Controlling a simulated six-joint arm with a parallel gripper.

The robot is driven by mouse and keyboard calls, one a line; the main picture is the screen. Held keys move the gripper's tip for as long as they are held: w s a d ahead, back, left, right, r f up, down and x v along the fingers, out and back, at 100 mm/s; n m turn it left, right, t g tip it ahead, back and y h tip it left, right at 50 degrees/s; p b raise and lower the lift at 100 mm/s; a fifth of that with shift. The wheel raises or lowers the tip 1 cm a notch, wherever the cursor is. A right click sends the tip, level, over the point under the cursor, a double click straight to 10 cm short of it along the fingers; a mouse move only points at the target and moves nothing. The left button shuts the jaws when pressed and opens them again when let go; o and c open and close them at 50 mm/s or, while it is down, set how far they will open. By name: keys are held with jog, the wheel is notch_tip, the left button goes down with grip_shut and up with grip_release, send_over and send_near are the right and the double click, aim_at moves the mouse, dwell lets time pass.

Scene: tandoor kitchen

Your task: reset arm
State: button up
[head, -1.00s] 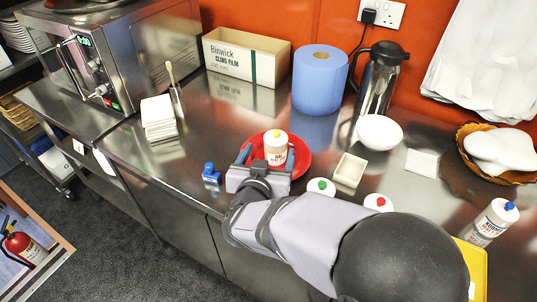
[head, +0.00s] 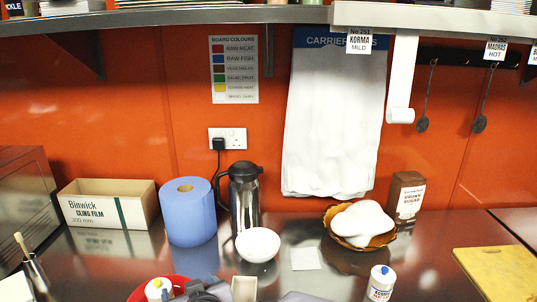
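My gripper (head: 202,291) shows only in part at the bottom edge of the head view. Its fingers are cut off or too unclear to tell whether they are open or shut. A white bottle with a yellow cap (head: 157,289) is just left of it, over a red plate (head: 178,281). I cannot tell whether the gripper touches the bottle. Most of my arm is below the frame.
Behind stand a cling film box (head: 105,208), a blue paper roll (head: 188,220), a steel flask (head: 244,200) and a white bowl (head: 258,245). To the right are a basket (head: 338,237), a blue-capped bottle (head: 380,284) and a yellow board (head: 500,271). A shelf (head: 215,15) overhangs the top.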

jog(key=s+d+g+h+p, duration=0.1)
jog(key=d, duration=0.5)
jog(key=s+d+g+p, duration=0.1)
jog(key=d+g, duration=0.1)
jog(key=d, duration=0.4)
jog(key=s+d+g+h+p, duration=0.1)
jog(key=s+d, duration=0.1)
jog(key=d, duration=0.4)
jog(key=shift+d+f+g+h, duration=0.3)
jog(key=s+d+f+m+g+h+b, duration=0.1)
jog(key=s+d+f+m, duration=0.1)
jog(key=s+d+f, duration=0.1)
jog(key=s+d+f+m+g+h+b, duration=0.1)
jog(key=s+d+f+g, duration=0.1)
jog(key=s+d, duration=0.4)
jog(key=s+d+f+m+g+h+b, duration=0.1)
jog(key=s+d+f+m+g, duration=0.1)
jog(key=s+d+f, duration=0.2)
jog(key=shift+s+d+f+m, duration=0.15)
jog(key=shift+s+d, duration=0.2)
jog(key=shift+d, duration=0.25)
jog(key=shift+s+d+f+m, duration=0.15)
jog(key=shift+s+d, duration=0.2)
jog(key=shift+d, duration=0.2)
jog(key=shift+s+d, duration=0.1)
jog(key=shift+s, duration=0.05)
